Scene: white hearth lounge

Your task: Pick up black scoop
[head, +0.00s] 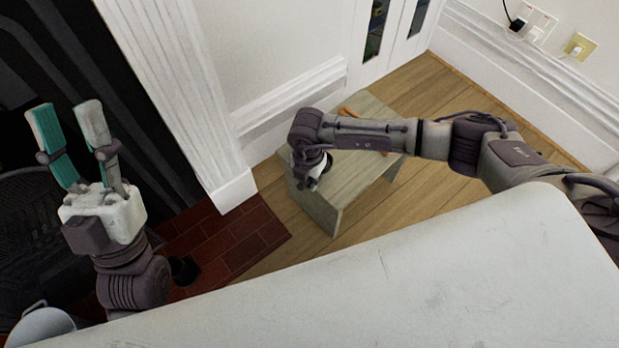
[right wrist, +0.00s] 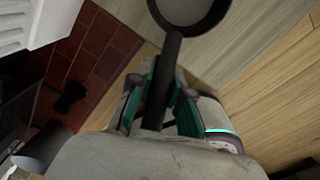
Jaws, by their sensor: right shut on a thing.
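The black scoop (right wrist: 166,75) shows in the right wrist view, its round bowl at the top edge and its handle running down between the teal fingers. My right gripper (right wrist: 168,80) is shut on the handle. In the head view my right gripper (head: 318,172) points down at the small grey-wood bench (head: 348,180); the scoop is hidden there by my arm. I cannot tell whether the scoop touches the bench top. My left gripper (head: 66,106) is open and empty at the left, fingers pointing up, in front of the dark fireplace.
A white fluted pillar (head: 185,90) and the wall stand behind the bench. An orange-brown thing (head: 347,113) is at the bench's far end. Red-brown hearth tiles (head: 225,245) lie left of the bench. A metal container (head: 42,325) is at the lower left. Wooden floor (head: 430,90) is clear behind my right arm.

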